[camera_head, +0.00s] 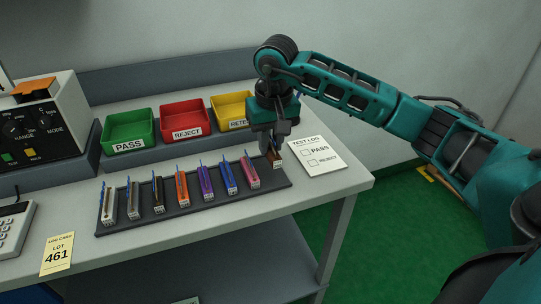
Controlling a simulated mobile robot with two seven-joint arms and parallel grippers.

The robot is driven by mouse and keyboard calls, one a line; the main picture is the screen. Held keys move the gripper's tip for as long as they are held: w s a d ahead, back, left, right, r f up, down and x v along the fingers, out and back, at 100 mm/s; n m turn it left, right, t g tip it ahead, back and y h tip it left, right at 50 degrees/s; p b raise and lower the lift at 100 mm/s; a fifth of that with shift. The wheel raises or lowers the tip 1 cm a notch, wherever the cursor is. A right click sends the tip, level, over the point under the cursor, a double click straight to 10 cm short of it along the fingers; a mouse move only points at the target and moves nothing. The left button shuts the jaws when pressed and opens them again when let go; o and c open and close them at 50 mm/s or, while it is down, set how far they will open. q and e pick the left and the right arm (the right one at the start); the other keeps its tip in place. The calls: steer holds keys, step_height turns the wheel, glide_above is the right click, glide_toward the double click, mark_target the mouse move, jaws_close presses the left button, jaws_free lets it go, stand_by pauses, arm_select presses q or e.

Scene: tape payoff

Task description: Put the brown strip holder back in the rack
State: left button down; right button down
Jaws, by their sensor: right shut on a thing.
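The rack (187,208) is a long dark tray on the grey bench. Several strip holders stand in it in a row, among them an orange one (182,189), a purple one (206,183) and a pink one (250,173). My right gripper (273,147) points down at the rack's right end, shut on the brown strip holder (276,157). My left gripper is not in view.
Green (129,127), red (185,117) and yellow (230,107) bins stand behind the rack. A test log sheet (317,155) lies right of the gripper, near the bench's right edge. A meter (38,128), a keypad device (12,230) and a lot card (57,252) are at left.

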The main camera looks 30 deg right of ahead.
mark_target(271, 149)
step_height(271, 149, down, 4)
steer(key=shift+r, duration=0.15)
steer(key=shift+f, duration=0.25)
steer(key=shift+f, duration=0.2)
steer(key=c, duration=1)
jaws_free()
steer(key=shift+r, duration=0.5)
steer(key=r, duration=0.3)
steer(key=s+r, duration=0.1)
steer(key=r, duration=0.7)
steer(key=shift+s+a+r, duration=0.15)
steer(key=shift+s+a, duration=0.05)
steer(key=shift+s, duration=0.15)
